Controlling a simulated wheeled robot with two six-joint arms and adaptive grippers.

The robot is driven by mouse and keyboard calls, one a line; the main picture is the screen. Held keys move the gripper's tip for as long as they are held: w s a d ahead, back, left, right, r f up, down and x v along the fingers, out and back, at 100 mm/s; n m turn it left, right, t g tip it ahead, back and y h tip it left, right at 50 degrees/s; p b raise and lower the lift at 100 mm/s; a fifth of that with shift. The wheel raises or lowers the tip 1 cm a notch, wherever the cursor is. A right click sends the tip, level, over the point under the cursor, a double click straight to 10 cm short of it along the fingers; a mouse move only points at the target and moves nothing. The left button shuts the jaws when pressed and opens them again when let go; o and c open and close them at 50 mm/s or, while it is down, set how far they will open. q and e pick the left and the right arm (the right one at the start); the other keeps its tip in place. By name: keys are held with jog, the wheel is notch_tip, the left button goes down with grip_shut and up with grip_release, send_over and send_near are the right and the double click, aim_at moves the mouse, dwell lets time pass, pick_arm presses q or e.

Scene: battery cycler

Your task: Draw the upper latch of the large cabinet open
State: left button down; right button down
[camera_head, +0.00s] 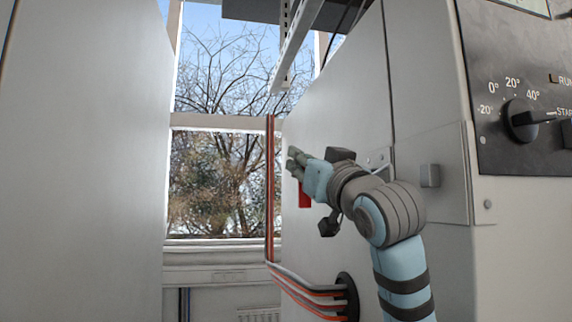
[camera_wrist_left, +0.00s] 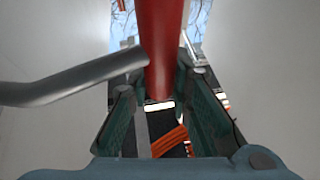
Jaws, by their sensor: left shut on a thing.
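The large cabinet (camera_head: 425,60) is pale grey and stands on the right in the head view, with its side face toward me. My left gripper (camera_head: 294,164) is beside that face, shut on the red latch grip (camera_head: 305,196), which shows just below the fingers. In the left wrist view the red grip (camera_wrist_left: 162,45) runs down between the two dark green fingers of the gripper (camera_wrist_left: 162,100). A bent grey metal rod (camera_wrist_left: 70,80) comes in from the left and meets the grip. The latch's mount is largely hidden behind my wrist in the head view. My right gripper is not in view.
A control panel with a dial (camera_head: 519,119) is on the cabinet at right. Red, orange and grey cables (camera_head: 302,287) enter a dark port low on its side. A tall grey panel (camera_head: 85,160) stands at left, with a window (camera_head: 215,180) in the gap.

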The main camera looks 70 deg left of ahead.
pick_arm(q)
jog(key=shift+d, duration=0.5)
jog(key=shift+s+d, duration=0.1)
jog(key=shift+d, duration=0.2)
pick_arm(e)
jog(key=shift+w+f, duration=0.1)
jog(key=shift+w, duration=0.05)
pick_arm(q)
jog(key=c, duration=1.6)
grip_release()
jog(key=shift+o, duration=0.8)
jog(key=shift+d+r, duration=0.1)
jog(key=shift+d, duration=0.1)
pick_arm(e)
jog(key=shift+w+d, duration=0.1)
